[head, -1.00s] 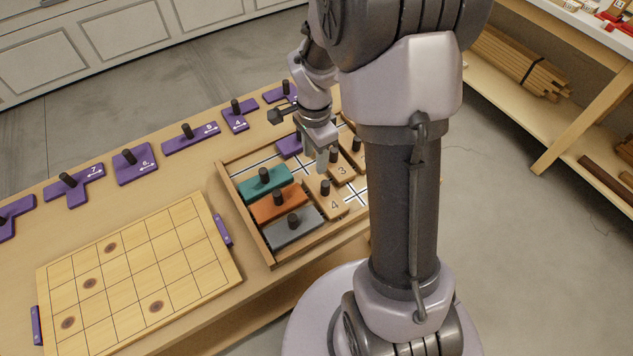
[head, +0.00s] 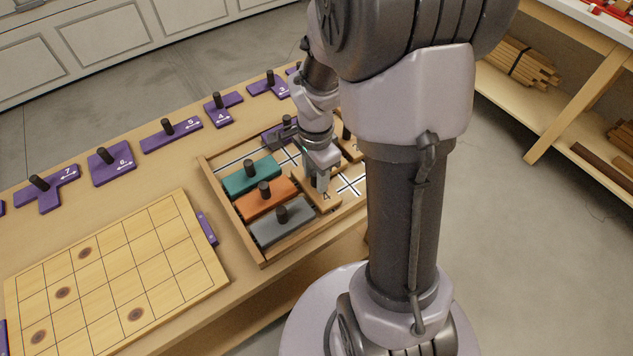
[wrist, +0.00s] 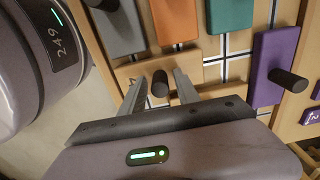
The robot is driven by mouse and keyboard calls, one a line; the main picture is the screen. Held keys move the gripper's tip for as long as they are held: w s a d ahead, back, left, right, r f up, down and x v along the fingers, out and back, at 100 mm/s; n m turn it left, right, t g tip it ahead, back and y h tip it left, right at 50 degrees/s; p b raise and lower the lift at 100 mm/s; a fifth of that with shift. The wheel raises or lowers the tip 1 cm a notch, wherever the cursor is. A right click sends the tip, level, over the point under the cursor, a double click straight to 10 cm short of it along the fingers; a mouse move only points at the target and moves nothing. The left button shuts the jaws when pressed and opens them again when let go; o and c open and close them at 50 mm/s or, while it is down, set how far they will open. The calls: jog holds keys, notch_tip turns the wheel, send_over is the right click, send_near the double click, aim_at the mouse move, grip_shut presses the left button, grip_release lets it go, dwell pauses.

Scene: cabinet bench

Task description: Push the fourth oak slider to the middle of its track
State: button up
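The fourth oak slider (head: 328,202), a flat wooden block with a "4" on it, lies in the shallow wooden tray (head: 231,217), right of the grey block. In the wrist view the oak slider (wrist: 188,67) shows with its dark upright peg (wrist: 160,83). My gripper (head: 320,185) is low over this slider. In the wrist view my gripper (wrist: 157,90) is open, with one finger on each side of the peg and gaps visible between. My gripper hides part of the slider in the head view.
Grey (head: 283,225), orange (head: 265,199) and teal (head: 251,177) pegged blocks fill the tray's left side. A purple block (wrist: 274,65) sits farther along. White-edged dark track lines (head: 350,184) cross the tray floor. A gridded board (head: 120,260) lies left; numbered purple pieces line the back.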

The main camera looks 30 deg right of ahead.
grip_shut()
jog(key=shift+w+a+p, duration=0.1)
jog(key=shift+w+p, duration=0.45)
jog(key=shift+w, duration=3.2)
jog(key=shift+o, duration=1.3)
grip_release()
notch_tip(320, 180, up, 8)
jog(key=p, duration=0.5)
jog(key=shift+f+p, duration=0.25)
jog(key=shift+p, duration=0.05)
